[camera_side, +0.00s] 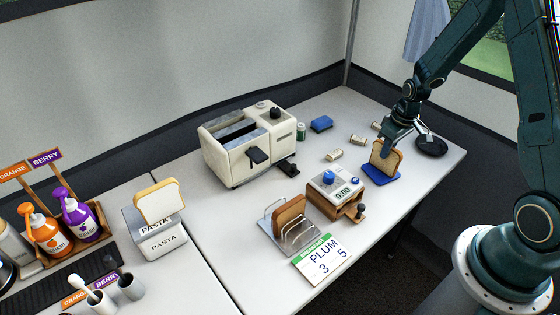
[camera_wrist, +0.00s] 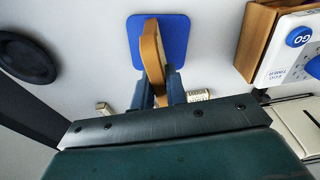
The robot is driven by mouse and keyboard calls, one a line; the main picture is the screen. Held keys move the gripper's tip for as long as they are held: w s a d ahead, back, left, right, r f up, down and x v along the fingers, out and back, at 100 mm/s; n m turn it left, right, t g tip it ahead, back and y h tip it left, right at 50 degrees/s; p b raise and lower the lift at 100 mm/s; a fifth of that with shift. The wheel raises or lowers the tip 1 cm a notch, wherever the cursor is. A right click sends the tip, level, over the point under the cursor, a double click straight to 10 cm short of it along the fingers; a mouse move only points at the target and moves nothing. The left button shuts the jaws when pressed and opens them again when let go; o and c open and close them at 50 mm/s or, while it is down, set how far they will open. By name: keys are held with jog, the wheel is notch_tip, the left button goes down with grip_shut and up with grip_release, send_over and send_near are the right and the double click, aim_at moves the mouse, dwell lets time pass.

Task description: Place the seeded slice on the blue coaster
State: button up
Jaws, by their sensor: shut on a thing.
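The seeded slice (camera_side: 387,157) is a tan bread slice with a brown crust, held upright by my gripper (camera_side: 393,142). In the wrist view the slice (camera_wrist: 152,52) shows edge-on between the two blue fingers of my gripper (camera_wrist: 156,88), which are shut on it. The blue coaster (camera_side: 381,175) lies flat on the counter directly below the slice; it also shows in the wrist view (camera_wrist: 178,38). The slice's lower edge is over the coaster. I cannot tell whether it touches.
An egg timer on a wooden stand (camera_side: 335,190) is left of the coaster. A toast rack (camera_side: 283,232) holds another slice. A toaster (camera_side: 247,150) stands further left. Another slice (camera_side: 160,203) rests on the pasta tin (camera_side: 163,240). A black round base (camera_side: 431,147) is behind, right.

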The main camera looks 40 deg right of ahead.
jog(key=shift+f, duration=0.15)
jog(key=o, duration=0.8)
jog(key=r, duration=0.4)
jog(key=s+r, duration=0.1)
jog(key=r, duration=0.7)
jog(key=shift+s+r, duration=0.15)
jog(key=shift+s, duration=0.1)
dwell(0.3)
